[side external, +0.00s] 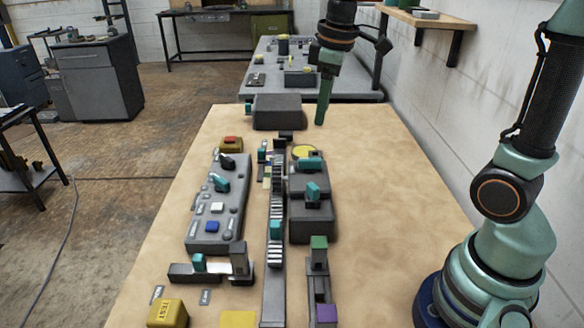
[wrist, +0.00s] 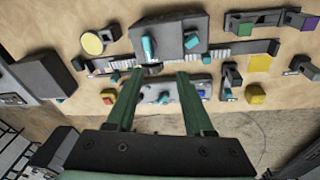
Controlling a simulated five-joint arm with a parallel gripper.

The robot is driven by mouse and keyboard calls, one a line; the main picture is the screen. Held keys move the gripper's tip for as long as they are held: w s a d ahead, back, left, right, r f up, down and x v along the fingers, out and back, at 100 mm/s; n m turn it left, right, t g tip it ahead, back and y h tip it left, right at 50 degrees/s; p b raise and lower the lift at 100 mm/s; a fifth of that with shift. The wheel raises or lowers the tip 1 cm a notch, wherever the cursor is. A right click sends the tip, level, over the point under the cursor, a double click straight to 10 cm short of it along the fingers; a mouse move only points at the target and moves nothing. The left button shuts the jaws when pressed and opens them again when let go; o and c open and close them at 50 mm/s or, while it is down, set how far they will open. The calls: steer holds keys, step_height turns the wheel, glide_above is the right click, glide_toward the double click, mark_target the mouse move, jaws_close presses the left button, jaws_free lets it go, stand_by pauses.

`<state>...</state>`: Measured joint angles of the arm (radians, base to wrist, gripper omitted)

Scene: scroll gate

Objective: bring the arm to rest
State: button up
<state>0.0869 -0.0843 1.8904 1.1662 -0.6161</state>
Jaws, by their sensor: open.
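My gripper (side external: 323,95) hangs in the side view over the far end of the wooden table (side external: 390,190), right of a dark grey box (side external: 278,112). In the wrist view the two green fingers of my gripper (wrist: 158,76) are spread apart with nothing between them. The gripper is clear of the devices on the table. The side view does not clearly show how high the fingertips are above the table.
A grey panel with switches (side external: 213,210), a long dark rail (side external: 276,240) and grey blocks with teal handles (side external: 312,210) fill the table's middle. A yellow TEST block (side external: 167,312) stands at the near left. The right side is mostly bare. A wall shelf (side external: 430,17) is behind.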

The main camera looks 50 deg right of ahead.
steer(key=s+a+f+m+t, duration=0.1)
steer(key=s+a+m+t, duration=0.2)
steer(key=s+m, duration=0.3)
steer(key=shift+s+a+f+t, duration=0.15)
steer(key=shift+s+f+t, duration=0.15)
steer(key=shift+s, duration=1.25)
